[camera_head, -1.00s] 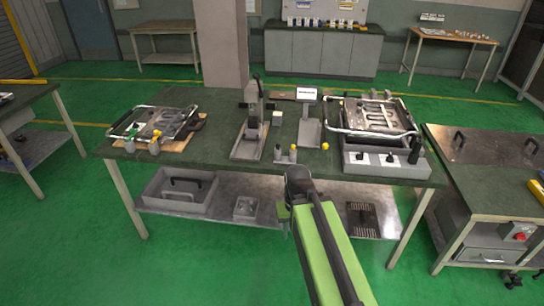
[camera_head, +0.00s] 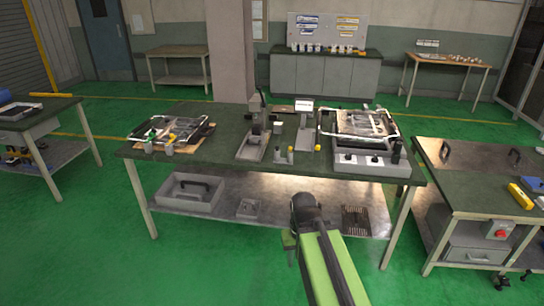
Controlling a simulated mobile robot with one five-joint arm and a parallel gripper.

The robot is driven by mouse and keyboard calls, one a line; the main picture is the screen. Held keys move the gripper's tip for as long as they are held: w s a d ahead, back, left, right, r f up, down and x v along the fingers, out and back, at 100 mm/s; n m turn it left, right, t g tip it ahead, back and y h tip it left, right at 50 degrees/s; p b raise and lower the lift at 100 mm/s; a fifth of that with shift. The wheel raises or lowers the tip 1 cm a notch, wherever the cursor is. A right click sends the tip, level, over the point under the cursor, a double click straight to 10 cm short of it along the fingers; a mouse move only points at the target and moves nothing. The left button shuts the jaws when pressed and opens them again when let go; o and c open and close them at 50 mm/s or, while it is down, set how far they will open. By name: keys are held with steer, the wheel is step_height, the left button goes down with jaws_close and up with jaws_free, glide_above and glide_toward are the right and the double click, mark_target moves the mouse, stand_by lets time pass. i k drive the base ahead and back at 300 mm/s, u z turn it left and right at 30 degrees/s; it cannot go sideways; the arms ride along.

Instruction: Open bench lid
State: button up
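A bench (camera_head: 470,207) with a dark green top stands at the right. A brownish metal lid panel (camera_head: 480,165) with two dark handles lies flat in its top at the far side and looks shut. My green and black arm reaches up from the bottom of the view. Its dark end (camera_head: 306,208) is in front of the middle table's lower shelf, left of the bench and well apart from the lid. The fingers cannot be made out, and I see nothing held.
The middle table (camera_head: 225,158) carries a heating unit (camera_head: 362,140), a press-like stand (camera_head: 255,135) and a frame with tools. A yellow tool (camera_head: 520,196) and a blue item lie on the right bench. A narrow floor gap separates both. Green floor (camera_head: 200,270) in front is clear.

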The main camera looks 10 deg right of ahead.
mark_target(363, 128)
steer(key=z, duration=0.15)
steer(key=i, duration=0.95)
steer(key=u, duration=0.1)
